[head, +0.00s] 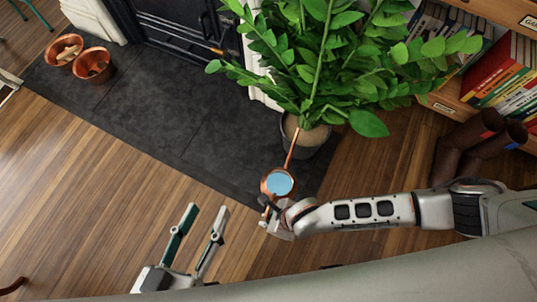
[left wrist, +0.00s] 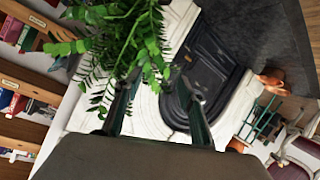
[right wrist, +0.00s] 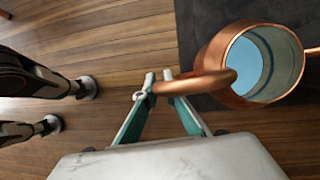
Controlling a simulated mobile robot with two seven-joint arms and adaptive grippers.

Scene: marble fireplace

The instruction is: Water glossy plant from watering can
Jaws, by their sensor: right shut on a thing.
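The copper watering can (head: 278,183) is in my right gripper, with blue water showing in its open top. My right gripper (right wrist: 160,78) is shut on the can's curved copper handle; the can (right wrist: 236,50) hangs to the right of the fingers in the right wrist view. The long thin spout points toward the plant's pot. The glossy plant (head: 320,50) has many bright green leaves and stands in a grey pot (head: 310,142) with brown soil. The spout's end is near the pot's rim. My left gripper (head: 205,222) is open and empty, low in the head view, away from the plant.
A dark stone hearth (head: 150,110) lies before the black fireplace (head: 190,30). Copper pots (head: 95,64) stand at the hearth's far left. A bookshelf (head: 500,70) and brown boots (head: 475,145) are on the right.

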